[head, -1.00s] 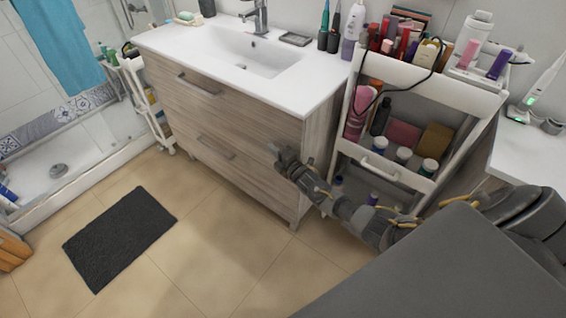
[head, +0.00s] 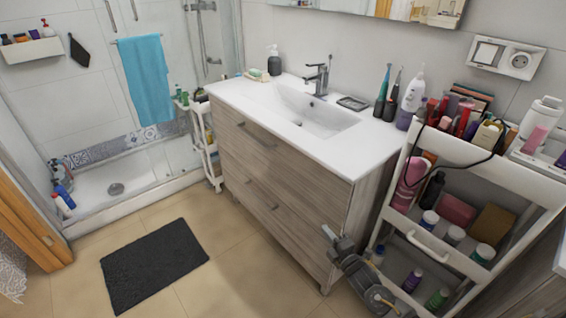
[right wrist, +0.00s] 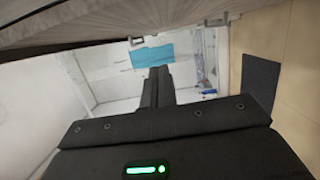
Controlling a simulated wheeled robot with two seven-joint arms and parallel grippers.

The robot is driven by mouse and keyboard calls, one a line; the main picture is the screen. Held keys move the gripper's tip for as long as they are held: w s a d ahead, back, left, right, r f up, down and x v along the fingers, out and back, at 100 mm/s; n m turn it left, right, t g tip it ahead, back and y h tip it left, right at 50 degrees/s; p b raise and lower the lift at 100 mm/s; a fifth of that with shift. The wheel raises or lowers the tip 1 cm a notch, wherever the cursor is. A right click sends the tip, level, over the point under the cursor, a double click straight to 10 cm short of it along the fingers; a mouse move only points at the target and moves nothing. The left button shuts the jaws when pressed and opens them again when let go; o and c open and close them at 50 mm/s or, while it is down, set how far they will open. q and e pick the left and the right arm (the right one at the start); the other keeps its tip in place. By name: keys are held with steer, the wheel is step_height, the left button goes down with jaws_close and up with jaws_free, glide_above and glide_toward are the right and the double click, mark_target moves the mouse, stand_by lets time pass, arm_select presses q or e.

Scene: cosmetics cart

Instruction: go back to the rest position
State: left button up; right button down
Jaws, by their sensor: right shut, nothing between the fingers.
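My right gripper (head: 333,238) is low in the head view, in front of the wooden vanity's right end and left of the white cart (head: 447,257). It is shut and empty. In the right wrist view its dark fingers (right wrist: 158,72) lie together, pointing toward the shower area. My left gripper is in neither view.
The wooden vanity (head: 270,185) with its white sink stands close behind my right gripper. The cart holds several bottles, including a pink one (head: 408,183). A dark mat (head: 154,264) lies on the open tiled floor to the left. A blue towel (head: 146,80) hangs by the shower.

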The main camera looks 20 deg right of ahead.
steer(key=s+d+f+m+g+h, duration=0.1)
steer(key=s+d+f+m+g, duration=0.15)
steer(key=s+f+m, duration=0.4)
steer(key=s+d+f+m+g+h, duration=0.1)
steer(key=s+f+m+g, duration=0.15)
steer(key=f, duration=0.75)
steer(key=s+d+f+m+g+h, duration=0.1)
steer(key=s+f+m+g, duration=0.2)
steer(key=s+f, duration=0.35)
steer(key=s+a+f+m+g, duration=0.1)
steer(key=s+f, duration=0.4)
steer(key=s, duration=0.6)
steer(key=s+a+f+m+g, duration=0.2)
steer(key=s+a+f+g, duration=0.2)
steer(key=s, duration=0.8)
steer(key=s+a+f+m+g, duration=0.2)
steer(key=s+f, duration=0.5)
steer(key=s, duration=0.4)
steer(key=shift+s+a+g+p, duration=0.25)
steer(key=shift+g+p, duration=0.1)
steer(key=shift+g, duration=0.55)
